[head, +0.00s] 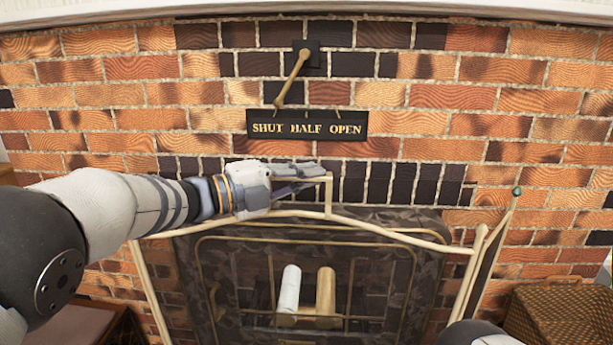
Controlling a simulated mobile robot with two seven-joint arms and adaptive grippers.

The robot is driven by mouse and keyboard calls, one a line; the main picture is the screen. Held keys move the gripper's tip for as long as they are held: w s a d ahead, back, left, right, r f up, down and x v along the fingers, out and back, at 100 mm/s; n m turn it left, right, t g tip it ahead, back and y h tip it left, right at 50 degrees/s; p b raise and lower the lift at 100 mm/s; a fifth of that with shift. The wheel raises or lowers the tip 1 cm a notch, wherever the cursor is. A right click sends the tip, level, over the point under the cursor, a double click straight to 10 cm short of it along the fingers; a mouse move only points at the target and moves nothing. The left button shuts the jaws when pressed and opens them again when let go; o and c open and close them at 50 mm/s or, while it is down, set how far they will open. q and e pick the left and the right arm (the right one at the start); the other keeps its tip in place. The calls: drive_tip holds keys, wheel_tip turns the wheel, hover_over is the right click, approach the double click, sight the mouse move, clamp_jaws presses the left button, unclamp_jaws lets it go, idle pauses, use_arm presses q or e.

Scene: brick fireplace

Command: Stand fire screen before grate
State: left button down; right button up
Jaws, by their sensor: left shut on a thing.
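The fire screen has a pale brass frame (390,235) with a curved top rail, a small upright handle loop at its top middle and an angled right side panel (490,262). It stands upright before the dark fireplace opening. My left gripper (308,180) is shut on the handle loop, above the top rail. Behind the screen, a pale log (289,290) and a brown log (325,292) show in the opening; the grate itself is hard to make out. The screen's feet are out of view, so I cannot tell whether they touch the floor. My right gripper is not in view.
A brick wall surrounds the opening. A lever (292,78) hangs above a plate (307,125) reading SHUT HALF OPEN. A wicker basket (560,318) is at the lower right. A pale mantel edge (300,8) runs along the top.

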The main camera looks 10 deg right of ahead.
use_arm(q)
drive_tip(key=shift+f+b, duration=0.65)
drive_tip(key=shift+f, duration=0.6)
idle(0.8)
idle(0.4)
idle(0.3)
